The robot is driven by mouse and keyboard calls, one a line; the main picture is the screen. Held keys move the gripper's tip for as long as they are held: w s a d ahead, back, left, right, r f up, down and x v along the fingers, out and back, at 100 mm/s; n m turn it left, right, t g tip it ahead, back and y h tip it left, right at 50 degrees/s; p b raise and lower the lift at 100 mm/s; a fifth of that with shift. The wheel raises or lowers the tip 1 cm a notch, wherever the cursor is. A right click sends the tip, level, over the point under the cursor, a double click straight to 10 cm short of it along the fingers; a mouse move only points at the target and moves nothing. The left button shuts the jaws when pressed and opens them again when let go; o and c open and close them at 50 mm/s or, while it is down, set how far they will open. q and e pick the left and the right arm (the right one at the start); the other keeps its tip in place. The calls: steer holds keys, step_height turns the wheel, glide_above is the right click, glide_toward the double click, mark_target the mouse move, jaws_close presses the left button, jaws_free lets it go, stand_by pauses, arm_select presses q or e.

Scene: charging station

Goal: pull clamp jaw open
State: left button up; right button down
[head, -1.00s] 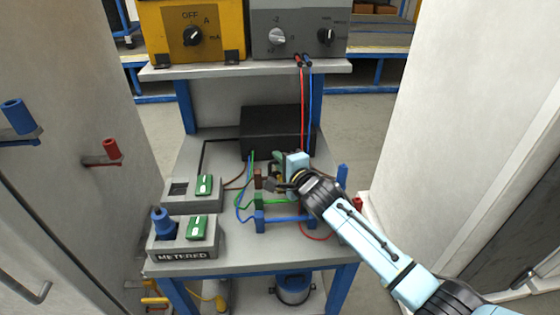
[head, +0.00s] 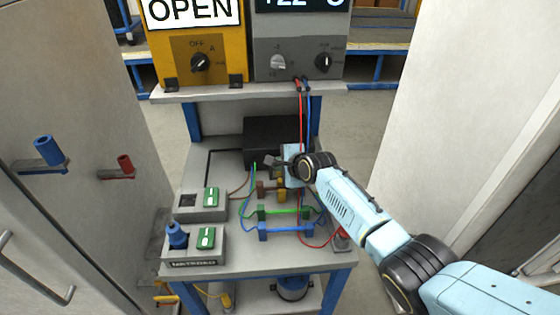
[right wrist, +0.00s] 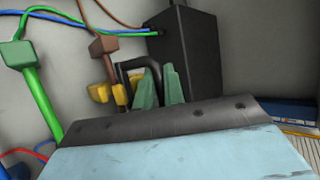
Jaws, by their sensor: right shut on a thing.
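The clamp has yellow jaw pieces (head: 281,188) and stands next to a brown block (head: 262,189) on the grey bench. In the right wrist view the yellow pieces (right wrist: 100,92) sit left of the fingers, close to the brown block (right wrist: 103,45). My right gripper (head: 275,163) reaches in from the right, just in front of the black box. In the wrist view its green fingertips (right wrist: 160,85) are close together around a black curved handle (right wrist: 132,66), largely hidden behind them. My left gripper is in neither view.
A black box (head: 262,136) stands behind the clamp. Green (head: 285,212) and blue (head: 290,231) bars with wires lie in front. A yellow meter (head: 181,60) reading OPEN and a grey unit (head: 295,50) stand on the shelf above. Tall pale panels flank the bench.

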steer(key=shift+w+r+g, duration=0.2)
steer(key=shift+w+g, duration=0.3)
steer(key=shift+g, duration=0.3)
steer(key=c, duration=1.5)
jaws_free()
steer(key=shift+p, duration=0.3)
steer(key=shift+s+d+r+p, duration=0.3)
steer(key=shift+s+r+p, duration=0.05)
steer(key=shift+r+p, duration=0.2)
steer(key=p+v, duration=0.4)
steer(key=v, duration=0.8)
